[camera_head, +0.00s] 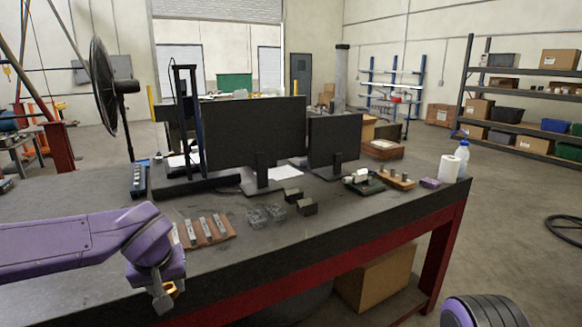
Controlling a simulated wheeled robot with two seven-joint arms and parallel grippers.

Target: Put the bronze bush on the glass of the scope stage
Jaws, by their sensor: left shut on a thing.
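My left gripper (163,302) hangs at the front left of the bench, at the end of the purple arm. It is shut on the bronze bush (174,289), a small gold-coloured piece mostly hidden by the fingers. I cannot clearly pick out the scope stage or its glass. A small dark green device (364,184) with a pale top stands at the right of the bench, well away from my left gripper; I cannot tell whether it is the scope. My right gripper is not in view.
A wooden rack with metal pieces (207,230) lies beside my left arm. Clear blocks (265,215) and dark blocks (306,206) sit mid-bench before two monitors (254,130). A wooden peg board (396,180), paper roll (448,169) and bottle (462,155) stand right. The front strip is mostly clear.

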